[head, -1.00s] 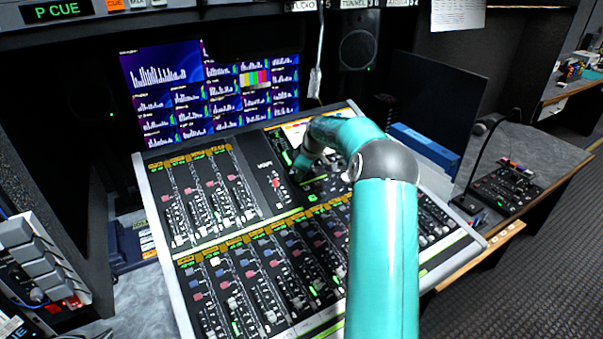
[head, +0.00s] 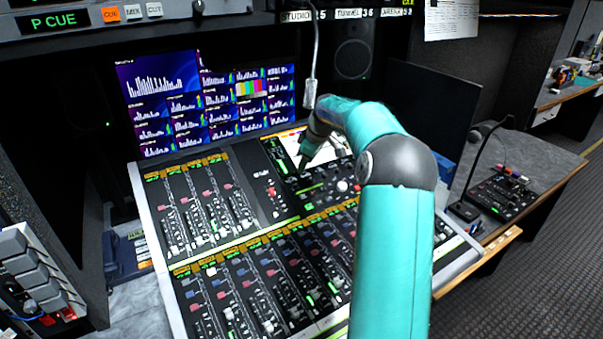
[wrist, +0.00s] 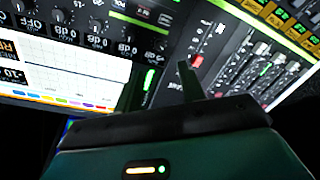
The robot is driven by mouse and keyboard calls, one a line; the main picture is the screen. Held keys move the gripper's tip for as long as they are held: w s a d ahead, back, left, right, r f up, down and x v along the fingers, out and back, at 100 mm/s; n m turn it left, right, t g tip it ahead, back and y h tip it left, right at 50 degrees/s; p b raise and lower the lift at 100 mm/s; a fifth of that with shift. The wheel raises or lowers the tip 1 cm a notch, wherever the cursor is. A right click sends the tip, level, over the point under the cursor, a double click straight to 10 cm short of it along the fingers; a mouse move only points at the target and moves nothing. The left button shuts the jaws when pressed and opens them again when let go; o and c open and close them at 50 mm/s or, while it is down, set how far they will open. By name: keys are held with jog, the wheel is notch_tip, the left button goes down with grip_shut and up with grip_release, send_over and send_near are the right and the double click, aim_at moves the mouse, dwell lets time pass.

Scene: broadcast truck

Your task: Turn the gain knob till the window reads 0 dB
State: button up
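The mixing console (head: 160,262) has a dark control section with small knobs and green readouts. A pale round knob (head: 342,186) shows there, right of a small green window (head: 318,188). I cannot tell which knob is the gain knob, and the window's reading is too small to read. My gripper (head: 303,158) is over the upper part of this section, left of and apart from the pale knob. In the wrist view its two dark fingers (wrist: 158,77) stand apart with nothing between them. That view shows several small knobs (wrist: 97,40) and upside-down dB markings at upper left.
Fader strips (head: 240,290) fill the lower console. Lit monitor screens (head: 210,100) stand behind it. A thin gooseneck (head: 311,90) hangs near my gripper. A dark screen (head: 432,110) and a small control box (head: 500,195) are at the right. A speaker (head: 354,50) is behind.

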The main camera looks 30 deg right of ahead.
jog(key=v, duration=0.3)
jog(key=shift+s+r, duration=0.1)
jog(key=shift+r, duration=0.05)
dwell(0.5)
